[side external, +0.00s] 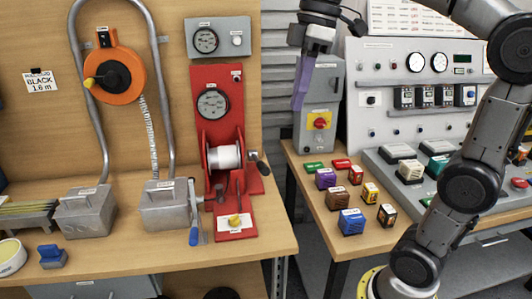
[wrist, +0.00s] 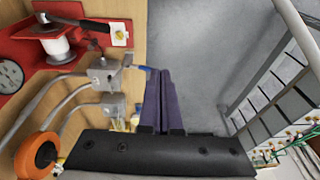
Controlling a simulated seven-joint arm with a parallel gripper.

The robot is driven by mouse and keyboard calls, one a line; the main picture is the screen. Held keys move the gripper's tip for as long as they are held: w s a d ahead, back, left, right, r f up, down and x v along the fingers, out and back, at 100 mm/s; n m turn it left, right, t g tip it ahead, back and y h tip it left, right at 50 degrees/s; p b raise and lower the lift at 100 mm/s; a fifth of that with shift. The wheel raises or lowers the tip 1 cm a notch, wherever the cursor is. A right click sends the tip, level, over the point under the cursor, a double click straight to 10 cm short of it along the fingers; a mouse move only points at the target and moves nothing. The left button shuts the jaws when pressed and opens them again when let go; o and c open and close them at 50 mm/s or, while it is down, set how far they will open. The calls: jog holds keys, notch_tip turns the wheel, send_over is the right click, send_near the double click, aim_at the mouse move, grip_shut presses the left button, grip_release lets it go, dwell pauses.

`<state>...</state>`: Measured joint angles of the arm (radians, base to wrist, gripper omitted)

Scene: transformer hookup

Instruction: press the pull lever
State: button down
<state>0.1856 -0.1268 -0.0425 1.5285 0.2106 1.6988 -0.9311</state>
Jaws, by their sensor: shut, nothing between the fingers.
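A lever with a blue grip (side external: 194,236) hangs at the front right of a grey clamp box (side external: 167,207) on the wooden bench; I take it as the pull lever, but its label is too small to read. Its blue end (wrist: 143,69) shows in the wrist view, left of my fingertips. My gripper (side external: 298,103) has purple fingers pointing down, high up in front of the grey switch box, well apart from the lever. In the wrist view my gripper (wrist: 160,72) has its fingers together with nothing between them.
A red winch stand (side external: 232,88) with a white spool (side external: 225,157) and black-gripped crank (side external: 262,166) stands right of the lever. A grey box with a yellow-red switch (side external: 319,121) is behind my gripper. Several coloured blocks lie on the right bench. A gap separates the benches.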

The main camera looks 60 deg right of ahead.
jog(key=w+d+n+g, duration=0.1)
jog(key=w+d, duration=0.3)
jog(key=w, duration=0.2)
jog(key=m+g+y, duration=0.1)
jog(key=g+y, duration=0.1)
send_over(259, 162)
jog(key=s+d, duration=0.1)
jog(key=d, duration=0.4)
notch_tip(259, 162, down, 9)
jog(key=shift+f, duration=0.2)
jog(key=shift+s, duration=0.1)
jog(key=x, duration=1.4)
jog(key=shift+a, duration=0.25)
